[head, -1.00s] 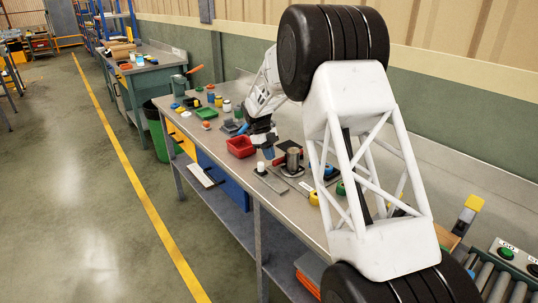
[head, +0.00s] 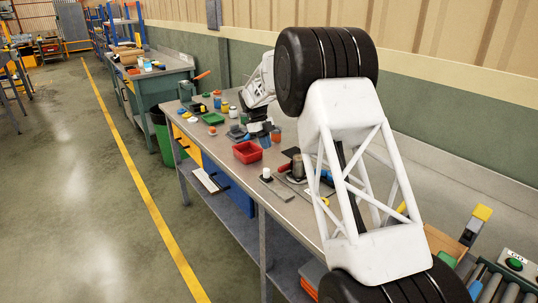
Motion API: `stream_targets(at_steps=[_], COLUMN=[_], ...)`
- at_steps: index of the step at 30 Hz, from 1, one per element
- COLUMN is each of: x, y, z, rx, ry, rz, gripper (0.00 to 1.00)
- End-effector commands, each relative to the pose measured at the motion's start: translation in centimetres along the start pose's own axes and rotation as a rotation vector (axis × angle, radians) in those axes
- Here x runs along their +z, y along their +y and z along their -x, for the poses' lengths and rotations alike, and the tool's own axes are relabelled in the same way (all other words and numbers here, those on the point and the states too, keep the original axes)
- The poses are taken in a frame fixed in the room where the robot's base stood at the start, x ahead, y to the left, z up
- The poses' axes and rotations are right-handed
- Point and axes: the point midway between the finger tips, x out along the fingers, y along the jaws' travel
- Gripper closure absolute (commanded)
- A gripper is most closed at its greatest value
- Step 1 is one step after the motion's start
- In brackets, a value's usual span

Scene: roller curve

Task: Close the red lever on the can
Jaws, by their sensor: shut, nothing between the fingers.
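A dark metal can (head: 299,167) stands on the bench in the middle of the head view, partly overlapped by my white arm at its right. A small red part (head: 284,168), seemingly the lever, lies low at the can's left side; its exact angle is too small to tell. My gripper (head: 264,140) is shut and empty, beyond and to the left of the can, behind the red tray. It is apart from the can and the red part. Its fingertips are small and partly unclear.
A red tray (head: 247,152) sits left of the can. A white-topped piece (head: 267,174) on a grey plate is nearer. Several small jars and a green tray (head: 213,118) stand farther along.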

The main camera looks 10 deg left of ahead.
Motion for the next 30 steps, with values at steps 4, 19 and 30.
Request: stream_targets(at_steps=[4,19,30], x=[0.0,0.0,-0.1], y=[-0.1,-0.3,-0.3], z=[2.2,4.5,4.5], rx=[-0.001,0.0,0.0], ry=[-0.002,0.0,0.0], rz=[0.0,0.0,0.0], gripper=[1.0,1.0,1.0])
